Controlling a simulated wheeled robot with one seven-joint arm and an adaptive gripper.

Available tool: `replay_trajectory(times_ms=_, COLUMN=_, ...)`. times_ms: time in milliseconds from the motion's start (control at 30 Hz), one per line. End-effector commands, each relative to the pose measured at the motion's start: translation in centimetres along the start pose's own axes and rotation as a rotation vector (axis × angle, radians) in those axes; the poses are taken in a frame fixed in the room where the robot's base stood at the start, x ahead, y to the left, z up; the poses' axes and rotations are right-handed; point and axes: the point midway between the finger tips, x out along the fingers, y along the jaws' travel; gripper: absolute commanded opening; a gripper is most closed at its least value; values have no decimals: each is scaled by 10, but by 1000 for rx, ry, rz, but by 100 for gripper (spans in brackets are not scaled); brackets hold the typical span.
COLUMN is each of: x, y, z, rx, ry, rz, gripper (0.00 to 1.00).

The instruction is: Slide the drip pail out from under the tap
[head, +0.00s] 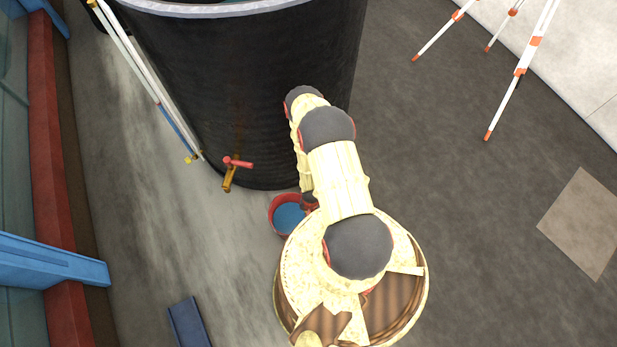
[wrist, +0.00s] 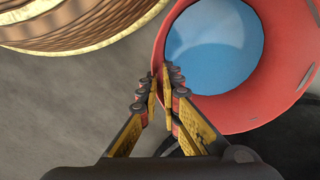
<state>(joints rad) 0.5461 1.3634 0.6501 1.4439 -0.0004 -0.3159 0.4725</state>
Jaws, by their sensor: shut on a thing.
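The drip pail (head: 272,213) is red and holds blue liquid. In the head view it stands on the floor by the foot of the black tank, right of and apart from the tap (head: 231,174), with its right side hidden by my arm. The tap is brass with a red handle. In the wrist view the pail (wrist: 289,82) fills the upper right. My gripper (wrist: 161,82) is shut on the pail's wall at its left rim, one finger appearing inside and one outside. In the head view my arm mostly hides the gripper.
The large black tank (head: 200,85) stands behind the pail. White and blue poles (head: 150,88) lean at its left. A blue beam (head: 50,262) juts in at left, and a blue piece (head: 189,325) lies at the bottom. Tripod legs (head: 515,85) stand upper right. Floor on the right is mostly clear.

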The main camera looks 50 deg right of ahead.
Motion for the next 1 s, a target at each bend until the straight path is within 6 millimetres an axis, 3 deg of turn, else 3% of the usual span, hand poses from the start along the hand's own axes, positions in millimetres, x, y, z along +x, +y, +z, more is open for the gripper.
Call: replay_trajectory(times_ms=1000, x=1, y=41, z=2, rx=3, ry=-7, rz=3, gripper=0)
